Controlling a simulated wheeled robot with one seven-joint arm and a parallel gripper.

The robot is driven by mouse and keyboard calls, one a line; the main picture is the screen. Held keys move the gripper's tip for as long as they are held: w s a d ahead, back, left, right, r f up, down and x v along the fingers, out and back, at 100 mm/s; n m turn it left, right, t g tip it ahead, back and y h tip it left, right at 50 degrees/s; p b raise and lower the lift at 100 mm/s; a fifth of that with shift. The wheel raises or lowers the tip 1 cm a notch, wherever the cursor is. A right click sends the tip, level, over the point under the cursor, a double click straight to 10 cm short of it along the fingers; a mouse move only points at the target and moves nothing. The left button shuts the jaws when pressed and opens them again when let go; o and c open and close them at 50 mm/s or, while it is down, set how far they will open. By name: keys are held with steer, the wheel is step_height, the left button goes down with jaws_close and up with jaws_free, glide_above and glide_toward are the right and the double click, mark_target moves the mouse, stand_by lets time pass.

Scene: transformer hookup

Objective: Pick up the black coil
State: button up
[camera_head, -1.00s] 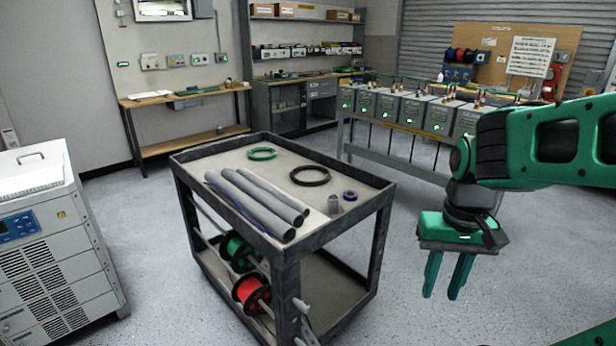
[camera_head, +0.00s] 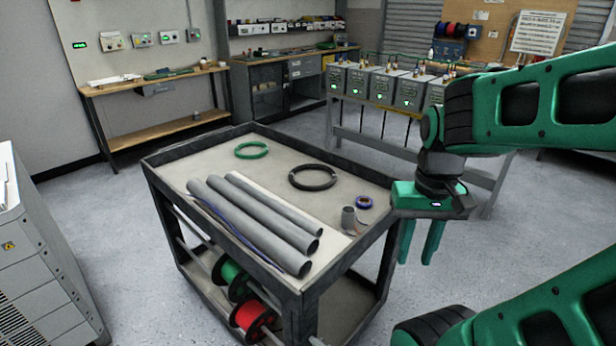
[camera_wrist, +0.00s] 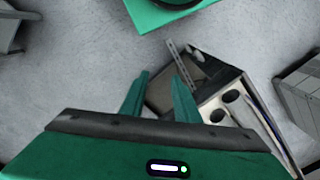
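The black coil (camera_head: 313,177) is a dark ring lying flat on the top tray of the cart (camera_head: 160,158), towards its back right. My gripper (camera_head: 418,254) hangs fingers-down to the right of the cart, beside its right edge and apart from the coil. Its two green fingers are spread with a gap between them, and nothing is held. In the wrist view my gripper (camera_wrist: 158,88) also shows empty, with the cart's corner and pipe ends beyond it. I cannot make out the black coil in the wrist view.
On the cart top lie a green coil (camera_head: 252,150), several grey pipes (camera_head: 255,215), a blue tape roll (camera_head: 364,202) and a grey cup-like piece (camera_head: 348,219). The tray has a raised rim. A row of grey transformer boxes (camera_head: 380,88) stands behind. A white cabinet (camera_head: 40,260) is at left.

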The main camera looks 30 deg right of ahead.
steer(key=shift+w, duration=0.1)
steer(key=w+d+f+n+t+y, duration=0.1)
steer(key=w+d+f+n+t, duration=0.1)
steer(key=w, duration=1.4)
steer(key=w+d+f+n+t+y, duration=0.1)
steer(key=w+f+n+t, duration=0.3)
steer(key=w, duration=1.2)
steer(key=w+d+f+n+t+y, duration=0.2)
steer(key=w+f+n+t, duration=0.2)
steer(key=w, duration=1.2)
steer(key=shift+d+f+t, duration=0.2)
steer(key=shift+f+t, duration=0.35)
steer(key=shift+f, duration=0.3)
steer(key=shift+d+f+t, duration=0.2)
steer(key=shift+f+t, duration=0.35)
steer(key=shift+f, duration=0.3)
steer(key=shift+w+d+f+t, duration=0.25)
steer(key=shift+w+d+t, duration=0.05)
steer(key=shift+w, duration=0.1)
steer(key=x, duration=1)
steer(key=shift+w+f, duration=0.25)
steer(key=shift+w, duration=0.05)
steer(key=shift+c, duration=0.4)
